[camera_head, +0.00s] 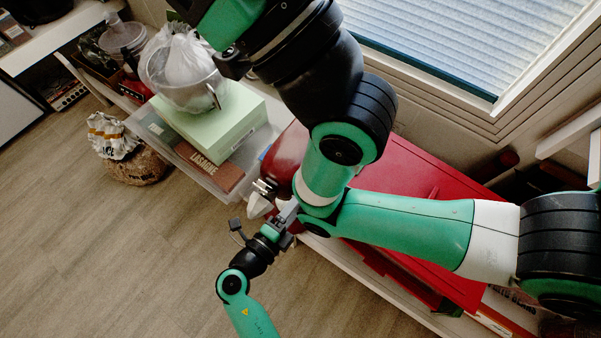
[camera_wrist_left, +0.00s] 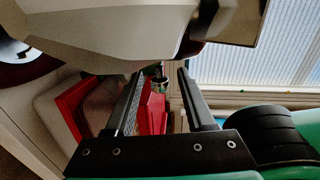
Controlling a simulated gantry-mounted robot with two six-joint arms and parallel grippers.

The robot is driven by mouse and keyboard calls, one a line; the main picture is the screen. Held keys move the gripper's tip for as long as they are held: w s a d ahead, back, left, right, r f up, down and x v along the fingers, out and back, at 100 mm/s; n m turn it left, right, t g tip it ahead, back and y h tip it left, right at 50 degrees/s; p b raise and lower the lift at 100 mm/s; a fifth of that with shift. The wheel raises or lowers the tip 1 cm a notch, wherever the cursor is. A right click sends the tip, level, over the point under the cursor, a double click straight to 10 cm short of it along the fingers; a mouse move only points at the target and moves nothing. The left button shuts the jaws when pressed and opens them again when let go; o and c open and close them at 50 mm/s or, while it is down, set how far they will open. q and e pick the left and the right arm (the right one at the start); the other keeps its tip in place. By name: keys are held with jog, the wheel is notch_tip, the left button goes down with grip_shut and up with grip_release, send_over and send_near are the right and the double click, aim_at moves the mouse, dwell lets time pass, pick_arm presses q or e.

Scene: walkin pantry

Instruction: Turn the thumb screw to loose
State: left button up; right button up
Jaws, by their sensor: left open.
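A red rounded appliance (camera_head: 287,155) stands partly hidden behind my arm links in the head view. Small metallic parts (camera_head: 264,187) stick out at its front left, but I cannot tell whether they are the thumb screw. My left gripper (camera_head: 292,211) is just below and right of these parts, its fingertips close to an arm link. In the left wrist view, the left gripper (camera_wrist_left: 160,88) is open, with two dark, separated fingers. A small dark and metallic piece (camera_wrist_left: 161,77) shows between them, too small to identify. My right gripper is not visible.
A red cabinet-like box (camera_head: 425,190) lies to the right on a low white shelf. A pale green box (camera_head: 238,118) carries a metal pot (camera_head: 181,88) to the left. The wooden floor is free at lower left. A window (camera_head: 455,40) is behind.

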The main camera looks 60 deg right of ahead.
pick_arm(q)
grip_shut()
dwell(0.3)
jog(key=shift+f+h+b, duration=0.2)
jog(key=shift+h+b, duration=0.1)
jog(key=shift+b, duration=0.4)
jog(key=h+b, duration=0.4)
jog(key=b, duration=0.3)
jog(key=shift+f+g, duration=0.15)
jog(key=shift+g, duration=0.15)
jog(key=shift+r+h+b, duration=0.2)
jog(key=shift+h+b, duration=0.3)
jog(key=shift+h, duration=0.1)
jog(key=shift+r+h, duration=0.15)
jog(key=shift+h, duration=0.45)
